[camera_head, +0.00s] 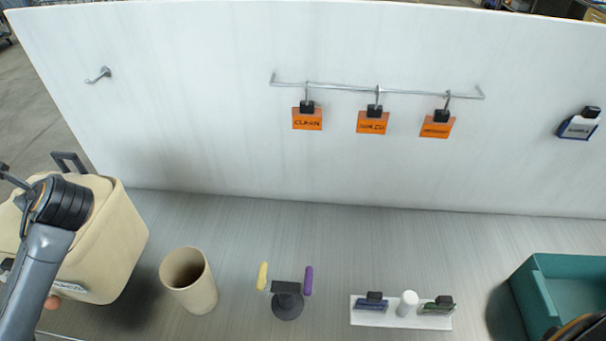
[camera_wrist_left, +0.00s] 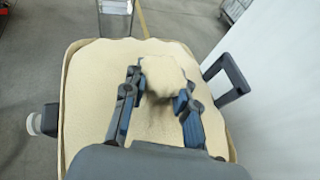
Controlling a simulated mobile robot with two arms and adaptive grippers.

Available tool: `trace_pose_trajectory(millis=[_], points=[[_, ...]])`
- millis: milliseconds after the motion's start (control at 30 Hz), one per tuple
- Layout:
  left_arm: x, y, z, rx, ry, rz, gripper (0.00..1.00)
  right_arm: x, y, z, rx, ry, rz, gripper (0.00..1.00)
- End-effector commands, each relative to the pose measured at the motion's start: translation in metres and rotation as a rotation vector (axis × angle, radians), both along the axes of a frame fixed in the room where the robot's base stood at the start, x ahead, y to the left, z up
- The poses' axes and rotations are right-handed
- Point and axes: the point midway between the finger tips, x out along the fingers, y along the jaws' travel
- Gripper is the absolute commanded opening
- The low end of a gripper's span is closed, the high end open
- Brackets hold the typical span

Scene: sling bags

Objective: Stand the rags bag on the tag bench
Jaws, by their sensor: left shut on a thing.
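A large beige bag (camera_head: 118,240) is at the left of the head view, with a pale label (camera_head: 70,287) whose lettering I cannot read. It fills much of the left wrist view (camera_wrist_left: 85,95). A dark handle (camera_wrist_left: 228,80) sticks out at its side. My left gripper (camera_wrist_left: 163,85) is above the bag, its fingers closed around a raised beige lump of it. In the head view my left arm covers part of the bag. The grey bench (camera_head: 235,225) runs below the white panel. Whether the bag's base touches it is unclear.
On the bench stand a beige cup (camera_head: 190,282), a dark stand with yellow and purple handles (camera_head: 287,300), a white tray of small items (camera_head: 390,320) and a teal bin (camera_head: 540,295). Orange tags (camera_head: 372,122) hang from a rail. An empty hook (camera_head: 98,75) is at left.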

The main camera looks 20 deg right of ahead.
Motion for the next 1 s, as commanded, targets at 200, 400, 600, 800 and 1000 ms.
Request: trace_pose_trajectory(millis=[200,400,600,800,1000], points=[[0.000,0.000,-0.002,0.001,0.000,0.001,0.00,-0.013,-0.001,0.000,-0.003,0.021,0.000,0.40],[0.000,0.000,-0.036,0.001,0.006,0.001,0.00,-0.020,-0.001,0.010,-0.003,0.031,0.000,0.40],[0.000,0.000,-0.060,0.001,0.000,0.001,0.00,-0.019,-0.001,0.014,-0.002,0.030,0.000,0.40],[0.000,0.000,-0.078,0.002,0.002,0.000,0.00,-0.017,-0.001,0.019,-0.003,0.027,0.000,0.40],[0.000,0.000,-0.099,0.001,-0.002,0.000,0.00,-0.015,-0.001,0.022,-0.003,0.023,0.000,0.40]])
